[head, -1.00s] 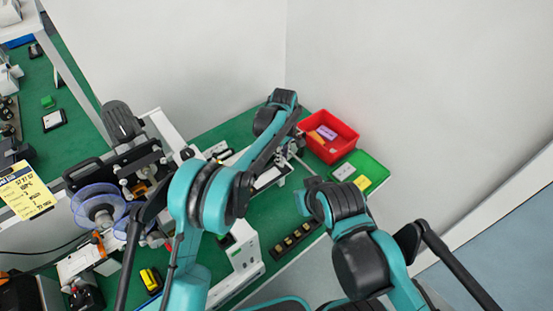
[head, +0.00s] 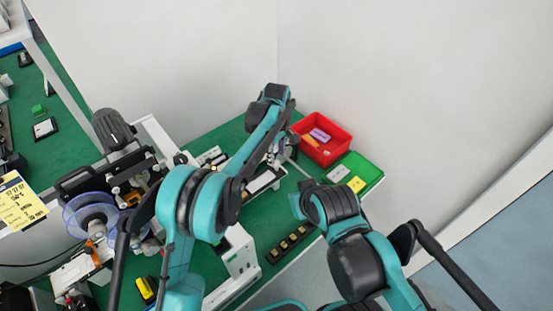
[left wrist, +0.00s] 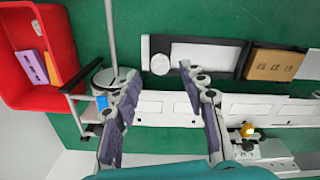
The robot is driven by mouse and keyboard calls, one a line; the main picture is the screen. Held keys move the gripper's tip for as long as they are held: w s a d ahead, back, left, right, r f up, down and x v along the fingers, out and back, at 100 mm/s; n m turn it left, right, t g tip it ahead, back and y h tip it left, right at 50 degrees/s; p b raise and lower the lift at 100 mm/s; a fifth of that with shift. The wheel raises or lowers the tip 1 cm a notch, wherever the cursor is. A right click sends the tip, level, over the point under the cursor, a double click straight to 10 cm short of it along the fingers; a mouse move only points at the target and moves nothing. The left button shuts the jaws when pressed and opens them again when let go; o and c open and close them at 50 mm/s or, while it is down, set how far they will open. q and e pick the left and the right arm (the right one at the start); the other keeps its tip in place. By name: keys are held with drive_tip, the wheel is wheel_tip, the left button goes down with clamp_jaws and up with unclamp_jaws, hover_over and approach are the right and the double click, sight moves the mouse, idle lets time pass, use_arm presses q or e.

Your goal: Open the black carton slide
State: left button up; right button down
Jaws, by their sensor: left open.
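The black carton slide (left wrist: 240,62) shows in the left wrist view as a dark channel on the green bench, with a white panel and a round pale knob at its left end. A brown carton (left wrist: 275,64) with dark printed marks sits in its right part. In the head view the slide (head: 262,183) is partly hidden behind my left arm. My left gripper (left wrist: 160,74) is open and empty, its fingertips just below the knob end in the picture; I cannot tell its height. It also shows in the head view (head: 283,151). My right arm shows, but its fingers are hidden.
A red bin (head: 322,153) holds a purple and an orange piece. A green tray (head: 372,172) lies beside it. A dark strip with several small blocks (head: 291,243) lies near the bench's front edge. A labelling machine with clear reels (head: 92,213) stands left.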

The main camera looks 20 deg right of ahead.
use_arm(q)
wheel_tip(320, 180, up, 9)
idle(0.7)
